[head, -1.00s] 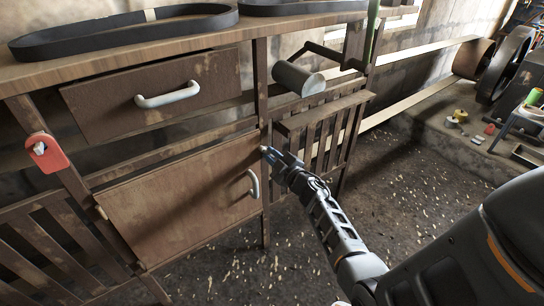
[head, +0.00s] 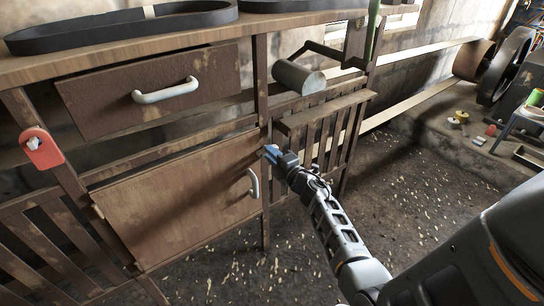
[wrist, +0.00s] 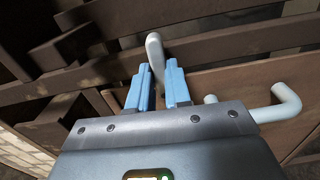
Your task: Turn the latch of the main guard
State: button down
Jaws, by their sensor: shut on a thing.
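My gripper (head: 271,153) is at the upper right corner of the brown cabinet door (head: 180,205), by the wooden post. In the wrist view its two blue fingers (wrist: 158,88) are on either side of a pale latch lever (wrist: 155,50) and shut on it. The lever's rounded end sticks out past the fingertips. In the head view the fingers largely hide the latch. The door's pale curved handle (head: 253,183) is lower down and apart from the gripper; it also shows at the right of the wrist view (wrist: 285,103).
A slatted wooden panel (head: 322,132) stands right of the post. A drawer with a pale handle (head: 165,91) is above the door. A grey cylinder on a crank (head: 298,77) juts out above the gripper. A red tag (head: 41,148) hangs on the left post. Open floor lies to the right.

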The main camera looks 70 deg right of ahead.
jog(key=shift+a+f, duration=0.1)
dwell(0.5)
jog(key=c, duration=1.1)
grip_release()
jog(key=shift+o, duration=0.2)
jog(key=v, duration=0.7)
jog(key=shift+s+p, duration=0.3)
jog(key=shift+s, duration=0.1)
jog(key=shift+a, duration=0.25)
